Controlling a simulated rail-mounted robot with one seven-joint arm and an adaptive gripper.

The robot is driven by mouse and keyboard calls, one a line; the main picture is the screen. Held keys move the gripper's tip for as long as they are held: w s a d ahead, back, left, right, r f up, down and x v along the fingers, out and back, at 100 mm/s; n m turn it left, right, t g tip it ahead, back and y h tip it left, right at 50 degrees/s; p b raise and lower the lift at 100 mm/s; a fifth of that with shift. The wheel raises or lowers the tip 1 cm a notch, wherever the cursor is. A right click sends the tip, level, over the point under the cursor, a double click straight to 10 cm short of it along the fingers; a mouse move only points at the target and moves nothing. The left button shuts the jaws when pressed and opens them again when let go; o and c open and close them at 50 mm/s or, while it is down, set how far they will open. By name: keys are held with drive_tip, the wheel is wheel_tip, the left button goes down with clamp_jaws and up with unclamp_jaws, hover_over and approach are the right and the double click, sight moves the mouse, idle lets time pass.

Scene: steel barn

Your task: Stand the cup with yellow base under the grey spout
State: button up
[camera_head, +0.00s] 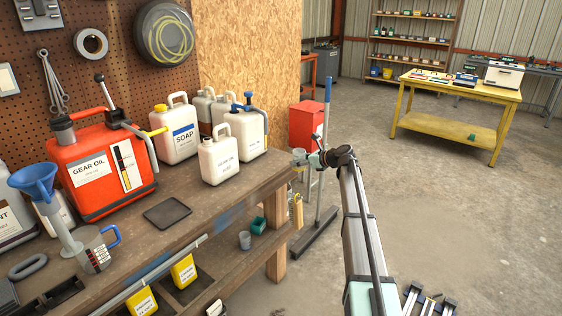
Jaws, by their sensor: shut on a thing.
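My gripper (305,160) is off the far right end of the workbench, small in view and shut on a small pale cup (299,175). A yellowish tint shows on the cup; its base is too small to make out clearly. A red gear oil can (95,172) with a pump and black lever stands on the bench at left. Its grey spout (141,143) curves down on the can's right side. A flat dark square pad (167,213) lies on the bench in front, below and right of the spout. The held cup is well away from the spout.
White jugs, including a soap jug (175,133) and a smaller jug (218,160), stand between the can and my gripper. A measuring jug (97,248) and blue funnel (36,182) are at front left. A grey cup (245,240) sits on the lower shelf.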

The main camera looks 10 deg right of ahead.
drive_tip(key=shift+w+r, duration=0.1)
drive_tip(key=shift+w, duration=0.4)
drive_tip(key=p, duration=0.3)
hover_over(267, 162)
drive_tip(key=shift+s+f, duration=0.1)
drive_tip(key=shift+f, duration=1.7)
drive_tip(key=o, duration=1.3)
drive_tip(key=shift+f, duration=0.1)
drive_tip(key=shift+c, duration=0.2)
